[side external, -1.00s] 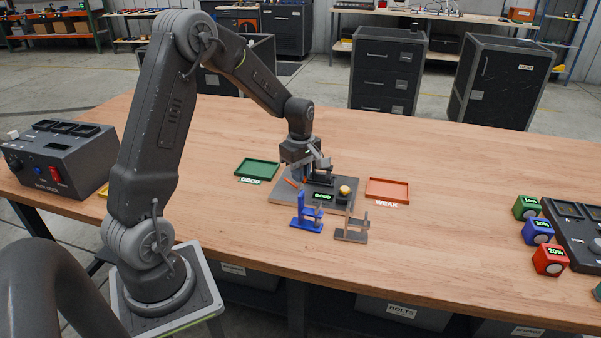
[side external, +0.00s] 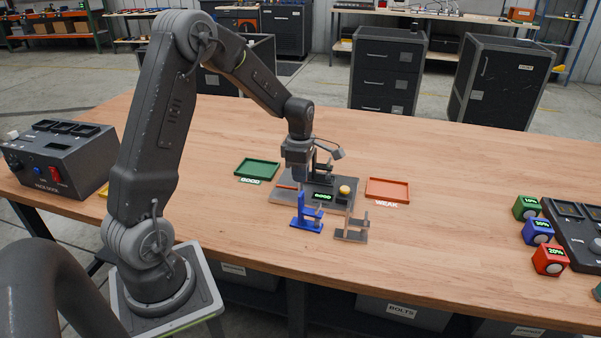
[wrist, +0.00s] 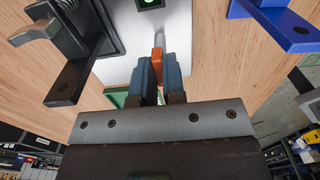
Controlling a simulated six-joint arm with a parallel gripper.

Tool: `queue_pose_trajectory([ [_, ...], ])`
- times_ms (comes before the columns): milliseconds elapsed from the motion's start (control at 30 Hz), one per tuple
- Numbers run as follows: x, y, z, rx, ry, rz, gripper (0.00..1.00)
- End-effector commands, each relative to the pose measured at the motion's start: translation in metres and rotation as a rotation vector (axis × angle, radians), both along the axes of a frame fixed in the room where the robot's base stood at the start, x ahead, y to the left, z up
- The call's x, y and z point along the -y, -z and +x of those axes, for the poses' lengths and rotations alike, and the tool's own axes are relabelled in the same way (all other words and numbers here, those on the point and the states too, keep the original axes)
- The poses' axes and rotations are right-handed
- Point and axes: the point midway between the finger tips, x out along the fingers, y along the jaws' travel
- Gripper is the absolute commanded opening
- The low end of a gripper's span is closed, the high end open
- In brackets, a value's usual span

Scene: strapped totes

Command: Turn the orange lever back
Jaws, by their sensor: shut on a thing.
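The orange lever (side external: 286,187) sticks out at the left of a grey test plate (side external: 284,201) on the table. In the wrist view the orange lever (wrist: 158,62) lies between the blue-grey fingers of my gripper (wrist: 158,72), which are shut on it. In the side view my gripper (side external: 299,180) is low over the plate's left part, and its fingertips are hard to make out. The plate's small display (side external: 322,196) reads GOOD in green. A yellow knob (side external: 345,190) sits at the plate's right.
A blue bracket (side external: 306,214) and a grey bracket (side external: 352,231) stand in front of the plate. A green tray (side external: 257,169) marked GOOD is to the left, an orange-red tray (side external: 388,190) marked WEAK to the right. The table beyond these is mostly clear.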

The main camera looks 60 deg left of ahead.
Motion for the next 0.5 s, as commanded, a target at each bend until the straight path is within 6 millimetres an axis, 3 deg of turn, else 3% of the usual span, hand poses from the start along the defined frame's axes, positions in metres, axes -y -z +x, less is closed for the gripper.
queue_pose_trajectory([
  [400,-0.0007,-0.0005,0.0,0.001,-0.01,0.001,0.0],
  [433,-0.0007,-0.0005,0.0,0.001,-0.01,0.001,0.12],
  [500,-0.0006,-0.0005,-0.0001,0.001,-0.01,0.001,0.19],
])
